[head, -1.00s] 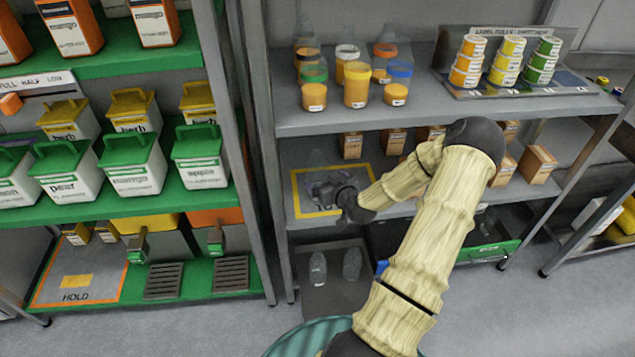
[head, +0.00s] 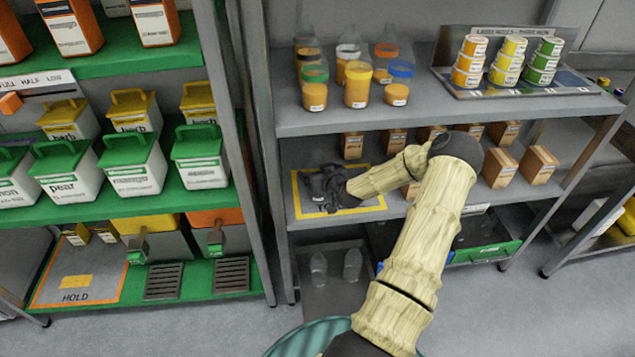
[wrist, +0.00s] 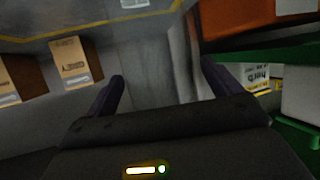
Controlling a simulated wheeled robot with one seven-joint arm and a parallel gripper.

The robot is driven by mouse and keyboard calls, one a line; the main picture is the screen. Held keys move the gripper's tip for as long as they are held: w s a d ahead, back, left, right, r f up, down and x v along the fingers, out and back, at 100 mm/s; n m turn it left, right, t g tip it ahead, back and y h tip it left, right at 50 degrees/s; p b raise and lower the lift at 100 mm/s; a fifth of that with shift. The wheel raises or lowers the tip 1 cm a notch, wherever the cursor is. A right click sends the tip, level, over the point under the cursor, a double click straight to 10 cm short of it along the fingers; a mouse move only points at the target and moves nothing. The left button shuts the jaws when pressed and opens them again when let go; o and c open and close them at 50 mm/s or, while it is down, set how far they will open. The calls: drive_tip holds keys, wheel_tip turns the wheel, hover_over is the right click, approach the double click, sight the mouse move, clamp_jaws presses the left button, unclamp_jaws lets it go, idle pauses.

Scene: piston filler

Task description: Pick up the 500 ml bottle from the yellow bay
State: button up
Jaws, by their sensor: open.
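The yellow bay (head: 372,207) is a yellow-outlined rectangle on the middle shelf of the grey rack. Part of its outline shows at the top of the wrist view (wrist: 120,22), which looks upside down. My gripper (head: 322,186) is over the left part of the bay, low and reaching in from the right. In the wrist view its two dark fingers (wrist: 162,72) are wide apart. A pale, translucent area lies between and beyond them; I cannot tell for sure whether it is the clear bottle. In the head view my gripper hides most of the spot, and no bottle outline is clear.
Small brown cartons (head: 352,146) stand behind the bay and to its right. The upper shelf above carries jars of orange liquid (head: 357,88). Two clear bottles (head: 352,265) stand below on the lower level. A rack post (head: 266,160) is close on the left.

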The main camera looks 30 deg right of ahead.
sight(318, 153)
drive_tip(key=shift+w, duration=0.2)
idle(0.4)
drive_tip(key=c, duration=1.1)
drive_tip(key=shift+r, duration=0.1)
wheel_tip(318, 153, up, 10)
drive_tip(key=shift+f+p, duration=0.15)
drive_tip(key=shift+p, duration=0.4)
